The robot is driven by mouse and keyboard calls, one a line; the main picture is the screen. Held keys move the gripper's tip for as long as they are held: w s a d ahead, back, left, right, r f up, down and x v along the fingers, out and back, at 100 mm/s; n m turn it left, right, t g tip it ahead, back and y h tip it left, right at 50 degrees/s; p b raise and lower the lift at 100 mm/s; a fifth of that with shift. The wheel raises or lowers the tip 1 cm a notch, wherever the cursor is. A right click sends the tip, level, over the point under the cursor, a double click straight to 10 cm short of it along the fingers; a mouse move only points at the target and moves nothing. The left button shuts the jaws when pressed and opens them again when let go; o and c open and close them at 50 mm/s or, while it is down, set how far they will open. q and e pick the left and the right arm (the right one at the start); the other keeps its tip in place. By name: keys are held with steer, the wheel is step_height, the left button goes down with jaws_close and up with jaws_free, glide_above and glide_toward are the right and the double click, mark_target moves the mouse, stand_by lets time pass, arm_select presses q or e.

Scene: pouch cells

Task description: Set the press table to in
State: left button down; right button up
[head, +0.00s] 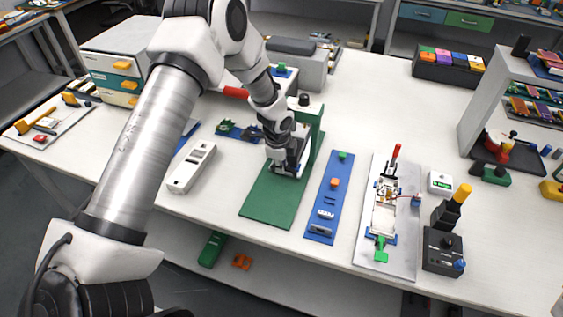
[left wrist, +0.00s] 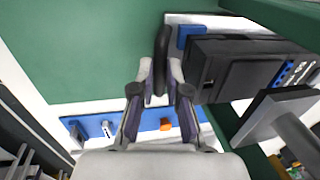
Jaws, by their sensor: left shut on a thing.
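The green press (head: 270,203) stands in the middle of the bench, with a flat base and an upright at the back right. My left gripper (head: 289,163) reaches down in front of the upright, low over the base. In the left wrist view my left gripper (left wrist: 160,88) is shut on a black handle (left wrist: 162,50). A pale plate (left wrist: 215,20), a small blue block (left wrist: 187,36) and a dark block (left wrist: 232,62) show beside the handle, over the green base (left wrist: 85,50). In the head view the gripper hides most of the press table. My right gripper is not in view.
A blue strip (head: 328,205) with small parts lies right of the press. Farther right are a grey fixture board (head: 400,255) and a black box (head: 442,252). A white case (head: 191,167) lies to the left. The bench behind the fixture board is clear.

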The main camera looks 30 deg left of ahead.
arm_select(q)
steer(key=shift+w+r, duration=0.15)
steer(key=shift+w, duration=0.1)
steer(key=c, duration=1.2)
jaws_free()
steer(key=shift+w+a, duration=0.1)
steer(key=r, duration=0.3)
steer(key=s+r, duration=0.1)
steer(key=r, duration=0.3)
steer(key=shift+s, duration=0.2)
